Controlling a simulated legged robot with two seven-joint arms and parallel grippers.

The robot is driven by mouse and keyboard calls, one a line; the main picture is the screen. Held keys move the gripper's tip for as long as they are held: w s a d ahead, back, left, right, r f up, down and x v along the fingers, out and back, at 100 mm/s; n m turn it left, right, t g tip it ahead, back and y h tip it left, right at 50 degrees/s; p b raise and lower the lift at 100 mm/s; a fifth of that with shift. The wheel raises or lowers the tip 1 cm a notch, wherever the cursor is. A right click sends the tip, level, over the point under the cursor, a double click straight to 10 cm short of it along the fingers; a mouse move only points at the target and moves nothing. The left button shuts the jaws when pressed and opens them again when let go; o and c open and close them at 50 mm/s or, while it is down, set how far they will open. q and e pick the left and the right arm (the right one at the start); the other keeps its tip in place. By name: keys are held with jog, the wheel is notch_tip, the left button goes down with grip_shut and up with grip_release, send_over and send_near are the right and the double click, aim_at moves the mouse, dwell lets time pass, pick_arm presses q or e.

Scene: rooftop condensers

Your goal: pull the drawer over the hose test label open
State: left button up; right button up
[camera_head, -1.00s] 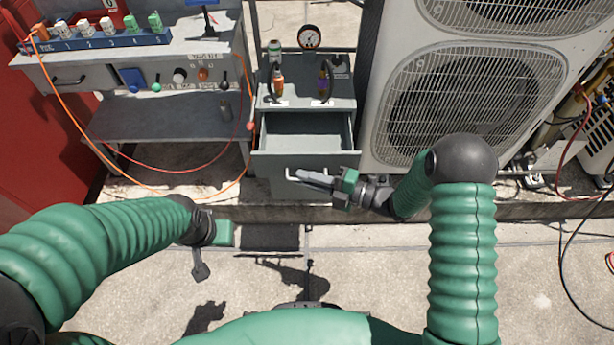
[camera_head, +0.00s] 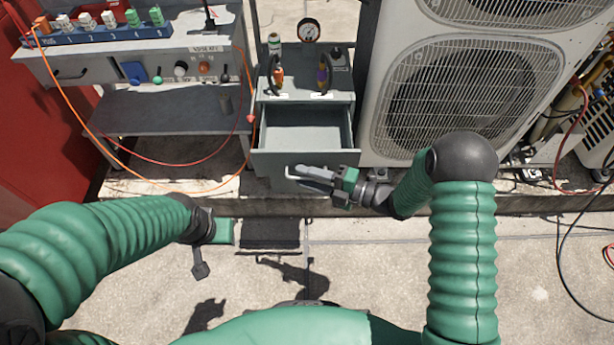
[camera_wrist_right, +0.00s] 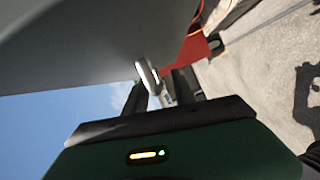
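The grey drawer (camera_head: 305,163) in the small cabinet stands well open, and its empty-looking inside shows from above. Its pale bar handle (camera_head: 291,173) is on the front face. My right gripper (camera_head: 303,175) is at this handle, its fingers around the bar. In the right wrist view the handle (camera_wrist_right: 148,76) shows between the two dark fingers (camera_wrist_right: 160,88), close under the grey drawer front (camera_wrist_right: 90,45). My left gripper (camera_head: 201,262) hangs low at the left, away from the cabinet; its fingers are not clear. I cannot make out a hose test label.
A large condenser (camera_head: 455,95) stands close at the right. A workbench (camera_head: 180,105) with orange hoses is at the left. The concrete floor (camera_head: 400,270) in front is mostly clear.

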jog(key=p+v, duration=0.3)
jog(key=v, duration=1.4)
jog(key=shift+p, duration=0.4)
jog(key=shift+f, duration=0.1)
